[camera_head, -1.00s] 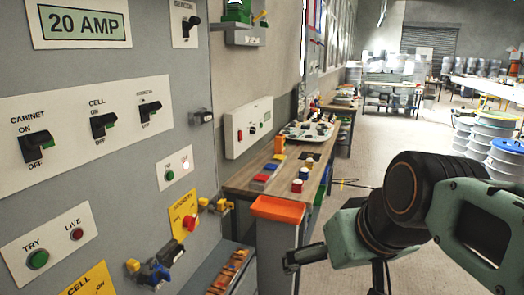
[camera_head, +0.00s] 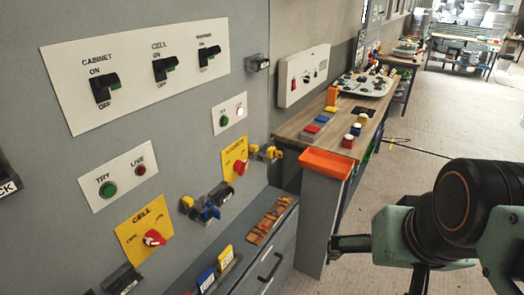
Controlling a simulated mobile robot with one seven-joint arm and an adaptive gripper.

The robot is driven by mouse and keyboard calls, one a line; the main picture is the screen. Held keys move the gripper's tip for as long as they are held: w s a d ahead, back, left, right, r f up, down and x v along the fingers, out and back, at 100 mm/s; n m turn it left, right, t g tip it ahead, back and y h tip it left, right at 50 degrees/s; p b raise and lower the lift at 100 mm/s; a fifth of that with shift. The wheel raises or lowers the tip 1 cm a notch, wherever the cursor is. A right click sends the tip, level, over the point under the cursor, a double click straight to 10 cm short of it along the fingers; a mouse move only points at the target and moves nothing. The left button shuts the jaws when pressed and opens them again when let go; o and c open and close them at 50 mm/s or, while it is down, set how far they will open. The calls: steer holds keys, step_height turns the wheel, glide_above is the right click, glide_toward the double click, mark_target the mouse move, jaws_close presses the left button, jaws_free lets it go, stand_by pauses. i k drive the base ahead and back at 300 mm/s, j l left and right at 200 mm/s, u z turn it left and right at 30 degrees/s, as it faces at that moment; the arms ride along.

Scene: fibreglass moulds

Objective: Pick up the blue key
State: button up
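A small blue piece (camera_head: 209,212) sits with yellow and dark parts on a holder on the grey cabinet front, between the yellow CELL plate and another yellow plate. A blue tag with a white label (camera_head: 206,280) stands in a rack at the lower middle, beside a yellow tag (camera_head: 226,257). I cannot tell which of these blue things is the key. My gripper (camera_head: 376,268) is at the lower right, its dark fingers spread apart and nothing seen between them. It is well to the right of both blue things, and its lower finger is cut off by the frame.
The grey cabinet (camera_head: 215,95) with its switch panels fills the left. An orange tray (camera_head: 326,163) tops a grey stand between the cabinet and my gripper. A wooden bench (camera_head: 343,133) with coloured blocks runs behind it.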

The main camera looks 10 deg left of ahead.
mark_target(215, 214)
steer(key=u, duration=1.15)
